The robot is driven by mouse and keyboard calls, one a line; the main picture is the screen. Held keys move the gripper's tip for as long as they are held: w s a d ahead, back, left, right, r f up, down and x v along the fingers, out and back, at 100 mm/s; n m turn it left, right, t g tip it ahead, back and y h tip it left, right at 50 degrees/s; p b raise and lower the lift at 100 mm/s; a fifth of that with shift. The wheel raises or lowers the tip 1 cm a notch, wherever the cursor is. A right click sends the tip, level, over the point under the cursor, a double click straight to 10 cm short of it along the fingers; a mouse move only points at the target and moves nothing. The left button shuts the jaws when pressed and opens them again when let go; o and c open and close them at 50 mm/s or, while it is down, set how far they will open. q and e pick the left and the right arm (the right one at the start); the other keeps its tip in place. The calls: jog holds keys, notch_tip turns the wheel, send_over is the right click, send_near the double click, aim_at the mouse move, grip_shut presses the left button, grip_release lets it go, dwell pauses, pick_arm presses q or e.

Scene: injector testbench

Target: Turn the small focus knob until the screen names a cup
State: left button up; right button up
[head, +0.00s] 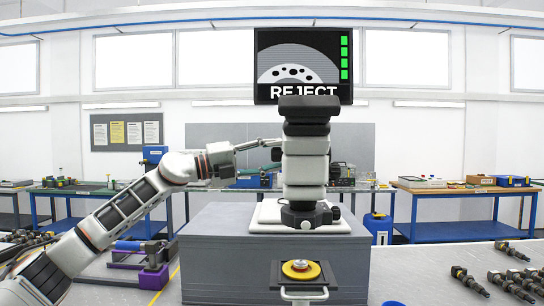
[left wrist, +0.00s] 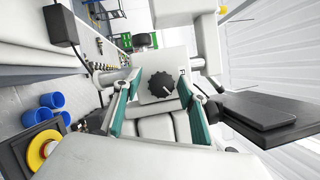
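The screen (head: 303,66) above the white and black inspection device (head: 305,165) reads REJECT under a grey half-disc with dark spots and several green squares. In the left wrist view, the small black focus knob (left wrist: 162,84) with a pale pointer mark sits on a light grey plate (left wrist: 148,98). My left gripper (head: 272,156) is at the left side of the device. Its teal fingers (left wrist: 160,90) are open, one on each side of the knob; I cannot tell whether they touch it. My right gripper is not in view.
The device stands on a grey plinth (head: 220,245). Dark injectors (head: 512,284) lie on the right table. Blue cups (left wrist: 50,101) show in the wrist view.

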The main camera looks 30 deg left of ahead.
pick_arm(q)
jog(key=shift+a, duration=0.1)
jog(key=v, duration=1.2)
dwell(2.1)
